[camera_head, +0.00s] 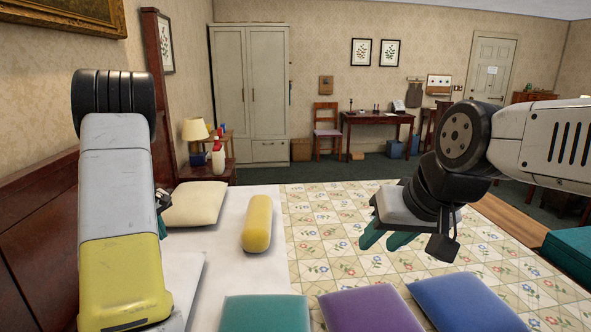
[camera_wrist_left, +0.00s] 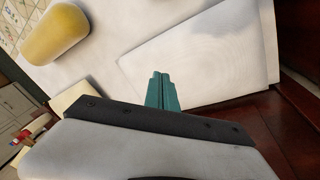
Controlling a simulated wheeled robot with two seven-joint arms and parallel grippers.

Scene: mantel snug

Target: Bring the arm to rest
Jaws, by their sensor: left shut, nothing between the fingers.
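My left arm (camera_head: 122,205) is raised over the bed at the left of the head view, its yellow part lowest. My left gripper is mostly hidden behind it there, with a bit of teal finger (camera_head: 162,226) showing. In the left wrist view my left gripper (camera_wrist_left: 163,76) has its teal fingers together and empty, over white bedding. My right arm (camera_head: 540,140) comes in from the right. My right gripper (camera_head: 382,242) points down above the patterned quilt, its teal fingers apart with nothing seen between them.
A yellow bolster (camera_head: 257,223) and a cream pillow (camera_head: 197,203) lie on the bed. Teal (camera_head: 265,313), purple (camera_head: 370,309) and blue (camera_head: 465,301) cushions line the near side. The dark wooden headboard (camera_head: 40,235) stands close to my left arm. The quilt's middle (camera_head: 325,225) is clear.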

